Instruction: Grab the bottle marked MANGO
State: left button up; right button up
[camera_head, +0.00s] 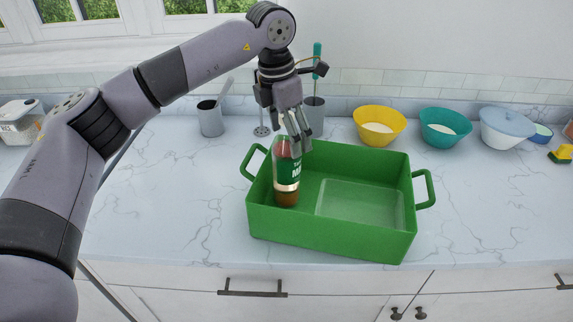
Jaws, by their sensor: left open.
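A bottle (287,174) with a green label and reddish-brown contents stands upright in the left part of a green crate (330,239). Only a few letters of its label show, so I cannot read the whole word. My left gripper (299,147) points down at the top of the bottle, with its fingers open and partly hiding the bottle's neck and cap. I cannot tell whether the fingers touch it. My right gripper is not in view.
The rest of the crate is empty. The counter (165,200) left of the crate is clear.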

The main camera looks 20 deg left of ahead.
pick_arm(q)
jog(key=shift+w+d+f, duration=0.1)
jog(key=shift+w+f, duration=0.1)
jog(key=shift+f, duration=0.8)
grip_shut()
jog(key=shift+r, duration=0.1)
